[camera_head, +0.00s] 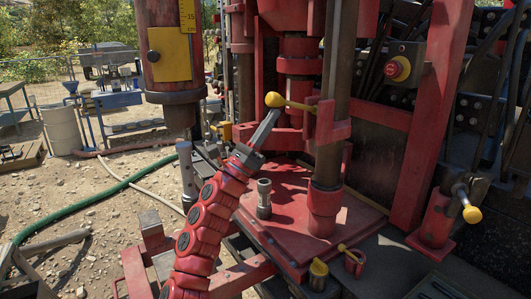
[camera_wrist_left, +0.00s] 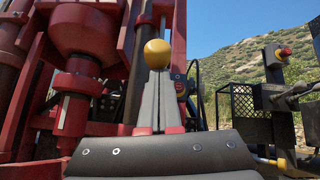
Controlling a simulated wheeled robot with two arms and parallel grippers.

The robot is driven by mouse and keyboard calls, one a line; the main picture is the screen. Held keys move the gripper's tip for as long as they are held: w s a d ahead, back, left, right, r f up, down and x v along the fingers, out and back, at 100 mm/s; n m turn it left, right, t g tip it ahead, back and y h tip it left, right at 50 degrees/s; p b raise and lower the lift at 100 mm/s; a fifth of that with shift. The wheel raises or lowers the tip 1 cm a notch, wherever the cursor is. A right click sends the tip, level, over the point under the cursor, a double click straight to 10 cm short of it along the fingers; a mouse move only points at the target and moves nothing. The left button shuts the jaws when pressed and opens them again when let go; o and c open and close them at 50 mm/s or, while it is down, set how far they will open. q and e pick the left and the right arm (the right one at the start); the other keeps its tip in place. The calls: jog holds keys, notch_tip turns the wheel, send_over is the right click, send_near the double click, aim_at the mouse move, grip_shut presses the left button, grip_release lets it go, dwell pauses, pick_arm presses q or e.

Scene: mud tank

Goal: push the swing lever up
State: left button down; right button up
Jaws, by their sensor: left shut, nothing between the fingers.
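The swing lever appears to be the yellow rod with a round yellow knob (camera_head: 274,100), reaching left from a red bracket on the drill rig's column. It looks close to level, with the knob end slightly higher. My left gripper (camera_head: 274,113) comes up from below on its red arm. Its grey fingers are together and empty, with the tips just under the knob. In the left wrist view the knob (camera_wrist_left: 157,53) sits right above the fingertips (camera_wrist_left: 157,75). I cannot tell whether they touch. The rod is hidden there. My right gripper is not in view.
A red base plate (camera_head: 290,215) with a short grey pipe piece (camera_head: 264,198) lies below. Another yellow-knobbed lever (camera_head: 471,214) is at the right, and a red stop button (camera_head: 397,68) is above it. The thick column (camera_head: 336,100) stands close right of the gripper.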

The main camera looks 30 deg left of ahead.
pick_arm(q)
jog(key=r, duration=0.3)
jog(key=shift+w, duration=0.3)
jog(key=shift+w+d+r, duration=0.1)
jog(key=shift+r, duration=0.35)
jog(key=shift+w+d+r, duration=0.1)
jog(key=shift+r, duration=0.35)
jog(key=shift+s+a+r+p, duration=0.2)
jog(key=shift+a+r+p, duration=0.1)
jog(key=shift+r, duration=0.6)
jog(key=shift+s, duration=0.1)
jog(key=shift+f+b, duration=0.3)
jog(key=shift+b, duration=0.05)
notch_tip(320, 180, down, 5)
jog(key=d+b, duration=0.1)
jog(key=b, duration=0.6)
send_near(271, 95)
jog(key=s, duration=0.2)
jog(key=shift+s+a, duration=0.1)
jog(key=shift+s, duration=0.2)
